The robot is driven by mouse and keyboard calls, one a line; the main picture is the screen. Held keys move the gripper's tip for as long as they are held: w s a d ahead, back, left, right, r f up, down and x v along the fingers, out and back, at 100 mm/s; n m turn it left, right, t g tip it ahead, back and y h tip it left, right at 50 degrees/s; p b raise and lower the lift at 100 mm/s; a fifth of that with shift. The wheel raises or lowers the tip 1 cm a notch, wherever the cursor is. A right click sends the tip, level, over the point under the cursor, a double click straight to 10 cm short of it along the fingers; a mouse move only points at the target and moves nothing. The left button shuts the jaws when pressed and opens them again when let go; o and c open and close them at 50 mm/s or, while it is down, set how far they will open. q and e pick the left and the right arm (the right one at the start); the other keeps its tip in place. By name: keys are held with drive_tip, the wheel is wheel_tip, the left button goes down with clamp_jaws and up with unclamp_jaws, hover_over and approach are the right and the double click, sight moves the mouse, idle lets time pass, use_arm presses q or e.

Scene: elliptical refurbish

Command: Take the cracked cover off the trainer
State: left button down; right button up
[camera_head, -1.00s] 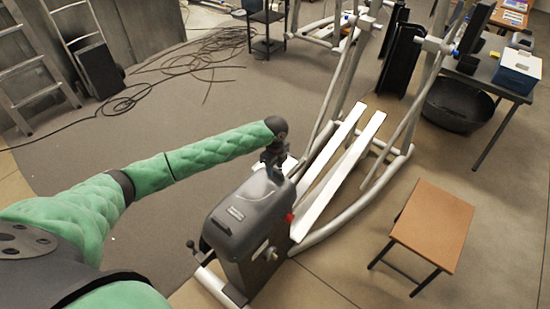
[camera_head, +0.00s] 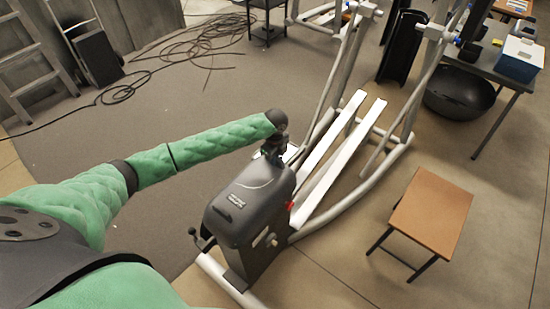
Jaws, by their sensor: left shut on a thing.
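The elliptical trainer (camera_head: 320,205) stands in the middle, with white foot rails running back from its dark drive housing. The dark grey cover (camera_head: 245,205) sits on top of the housing, and a pale curved line, like a crack, shows on its upper face. My left arm reaches in from the left, and my left gripper (camera_head: 274,152) is at the far end of the cover, pointing down. It is shut on the cover, though its fingertips are mostly hidden by the wrist. My right gripper is not in view.
A small brown-topped table (camera_head: 430,218) stands to the right of the trainer. A large black tub (camera_head: 460,95) and a workbench with a blue box (camera_head: 519,60) are at the back right. Cables (camera_head: 190,50) and a ladder (camera_head: 35,70) are at the back left. Floor around the trainer is largely clear.

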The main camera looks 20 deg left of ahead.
use_arm(q)
drive_tip(key=shift+r, duration=0.1)
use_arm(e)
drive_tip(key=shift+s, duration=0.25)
